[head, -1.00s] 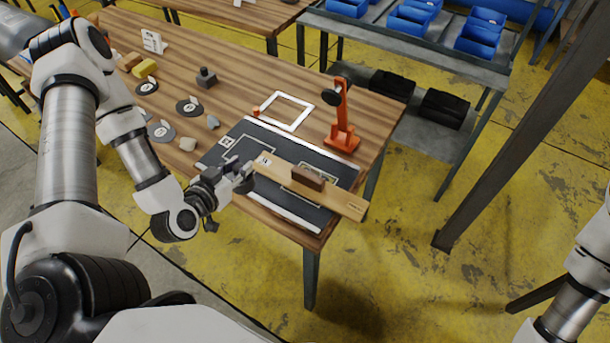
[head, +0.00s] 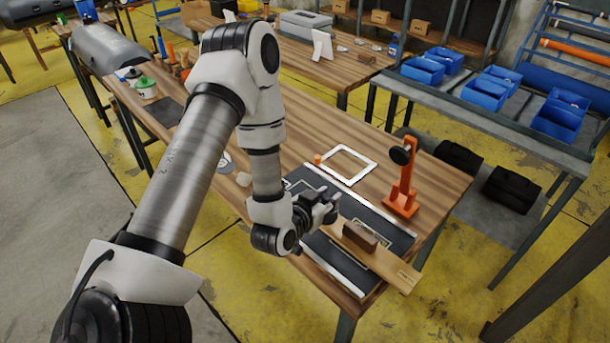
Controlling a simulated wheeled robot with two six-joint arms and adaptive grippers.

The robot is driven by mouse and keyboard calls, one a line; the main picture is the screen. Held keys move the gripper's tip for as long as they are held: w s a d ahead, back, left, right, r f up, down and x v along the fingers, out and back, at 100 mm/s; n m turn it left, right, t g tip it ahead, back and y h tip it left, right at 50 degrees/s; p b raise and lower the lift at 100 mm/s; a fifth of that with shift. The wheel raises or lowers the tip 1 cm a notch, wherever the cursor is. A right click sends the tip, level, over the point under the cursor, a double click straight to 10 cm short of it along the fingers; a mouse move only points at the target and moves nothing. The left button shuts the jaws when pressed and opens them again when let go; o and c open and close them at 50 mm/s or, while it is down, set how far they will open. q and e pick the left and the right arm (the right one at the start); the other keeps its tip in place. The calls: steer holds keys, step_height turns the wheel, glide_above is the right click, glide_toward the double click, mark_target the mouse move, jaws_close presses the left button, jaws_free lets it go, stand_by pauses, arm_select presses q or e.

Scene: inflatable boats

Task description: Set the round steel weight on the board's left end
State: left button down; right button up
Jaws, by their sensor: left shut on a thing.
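The wooden board (head: 390,266) lies across the dark mat (head: 385,226) on the workbench, with a brown block (head: 360,236) on it. The board's left end is hidden behind my left gripper (head: 328,207). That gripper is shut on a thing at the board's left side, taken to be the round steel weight. The fingers cover most of it, and I cannot tell whether it touches the board. My right gripper is not in view.
An orange stand (head: 403,188) with a black knob rises behind the board. A white square frame (head: 347,165) and a small orange piece (head: 317,159) lie farther back. My left arm hides much of the bench's left part. Blue bins (head: 487,86) stand on a rack behind.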

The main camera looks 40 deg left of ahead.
arm_select(q)
steer(key=shift+w+d+r, duration=0.1)
steer(key=shift+w+d, duration=0.15)
steer(key=shift+w, duration=0.35)
steer(key=shift+w+d, duration=0.2)
steer(key=shift+w, duration=0.4)
step_height(320, 180, down, 3)
steer(key=shift+a+f+p, duration=0.1)
steer(key=shift+p, duration=0.4)
steer(key=shift+f, duration=0.25)
steer(key=shift+s+f, duration=0.1)
steer(key=shift+f, duration=0.05)
steer(key=c, duration=0.9)
jaws_free()
